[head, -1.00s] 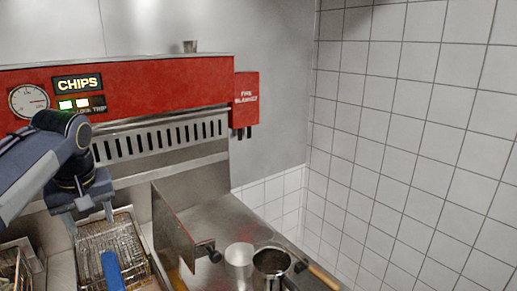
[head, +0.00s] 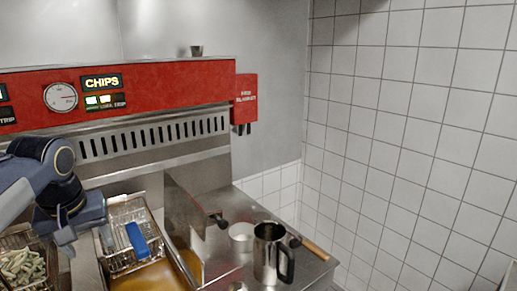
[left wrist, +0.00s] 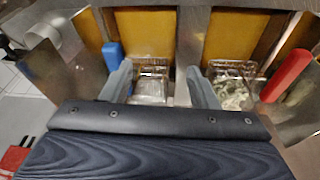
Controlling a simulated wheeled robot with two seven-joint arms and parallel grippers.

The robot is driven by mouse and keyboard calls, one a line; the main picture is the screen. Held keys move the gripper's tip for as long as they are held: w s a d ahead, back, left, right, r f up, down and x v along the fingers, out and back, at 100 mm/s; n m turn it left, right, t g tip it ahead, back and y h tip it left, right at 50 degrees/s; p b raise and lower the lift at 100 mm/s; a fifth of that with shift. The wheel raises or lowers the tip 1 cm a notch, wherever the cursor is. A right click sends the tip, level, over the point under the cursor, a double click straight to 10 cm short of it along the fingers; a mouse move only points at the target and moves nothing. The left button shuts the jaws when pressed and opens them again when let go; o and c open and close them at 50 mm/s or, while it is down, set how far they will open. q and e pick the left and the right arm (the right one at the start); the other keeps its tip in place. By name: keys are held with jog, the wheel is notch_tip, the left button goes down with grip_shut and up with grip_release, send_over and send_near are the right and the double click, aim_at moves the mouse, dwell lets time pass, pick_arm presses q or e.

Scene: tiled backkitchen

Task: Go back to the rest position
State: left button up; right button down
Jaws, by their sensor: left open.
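My left gripper (head: 84,238) is open and empty in the head view, just left of the blue-handled basket. In the left wrist view its two fingers (left wrist: 160,84) are spread apart with nothing between them. The wire basket with the blue handle (head: 138,242) sits at the fryer; it also shows in the left wrist view (left wrist: 150,88). A second basket holding pale chips (head: 22,268) is at the far left; the left wrist view shows it with its red handle (left wrist: 287,76). My right gripper is in neither view.
The fryer's red panel (head: 180,80) stands behind, with a dial and CHIPS sign. An upright steel plate (head: 183,215) divides the fryer from the counter. A steel jug (head: 267,255), a white cup (head: 241,237) and a wooden-handled tool (head: 316,251) are right of it.

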pick_arm(q)
jog(key=s+d+f+m+t+h, duration=0.2)
jog(key=s+d+f+m+h, duration=0.2)
jog(key=s+d+f, duration=1.1)
jog(key=s+f+m, duration=0.1)
jog(key=s, duration=0.2)
jog(key=shift+s+t+h, duration=0.2)
jog(key=shift+t+h, duration=0.1)
jog(key=shift+h, duration=0.1)
